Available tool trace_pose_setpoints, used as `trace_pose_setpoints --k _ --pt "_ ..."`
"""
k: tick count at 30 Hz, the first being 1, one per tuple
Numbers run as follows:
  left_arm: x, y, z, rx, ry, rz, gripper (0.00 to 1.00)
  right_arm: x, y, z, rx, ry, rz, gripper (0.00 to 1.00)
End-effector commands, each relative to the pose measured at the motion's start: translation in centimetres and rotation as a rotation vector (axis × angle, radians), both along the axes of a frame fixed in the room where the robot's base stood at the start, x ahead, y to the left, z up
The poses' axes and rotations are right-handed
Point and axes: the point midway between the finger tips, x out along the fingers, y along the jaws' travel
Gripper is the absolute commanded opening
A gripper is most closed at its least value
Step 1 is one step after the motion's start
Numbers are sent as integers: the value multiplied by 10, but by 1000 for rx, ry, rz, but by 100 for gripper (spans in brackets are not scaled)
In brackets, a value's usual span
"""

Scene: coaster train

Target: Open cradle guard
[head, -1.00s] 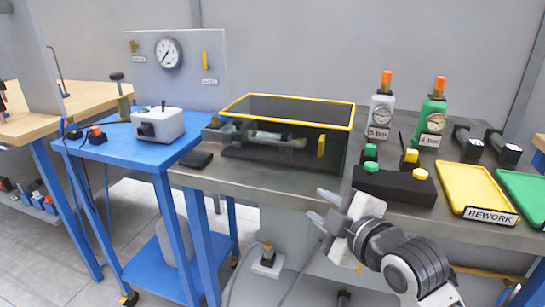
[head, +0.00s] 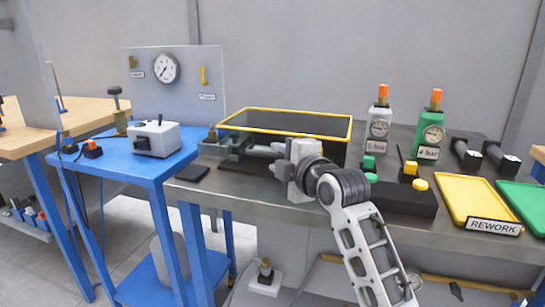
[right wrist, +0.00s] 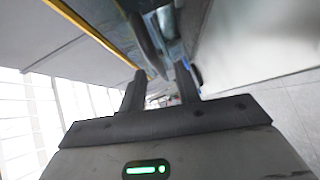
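The cradle guard (head: 240,124) is a dark see-through box with a yellow rim on the grey bench, and it is closed. A yellow edge (right wrist: 95,30) runs by at upper left there. I cannot tell whether the fingers touch the guard. My left gripper is out of view.
A black button box (head: 400,198) with green and yellow buttons stands right of my wrist. Beyond it are a yellow tray (head: 470,195), a green tray (head: 525,205) and two bottles with gauges. A blue cart (head: 110,168) stands at left. A black pad (head: 192,173) lies left of the guard.

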Motion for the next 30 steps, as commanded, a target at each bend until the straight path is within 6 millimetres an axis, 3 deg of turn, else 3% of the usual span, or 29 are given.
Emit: trace_pose_setpoints --k 6,18,19,22,30 --pt "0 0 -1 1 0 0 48 23 12 -4 1 0 1 32" --pt "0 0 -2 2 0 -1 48 29 15 -5 1 0 0 32" --pt "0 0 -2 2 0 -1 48 29 15 -5 1 0 0 29" --pt "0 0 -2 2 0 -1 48 28 15 -5 1 0 0 2" --pt "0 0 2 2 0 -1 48 30 14 -2 2 5 -1 0"
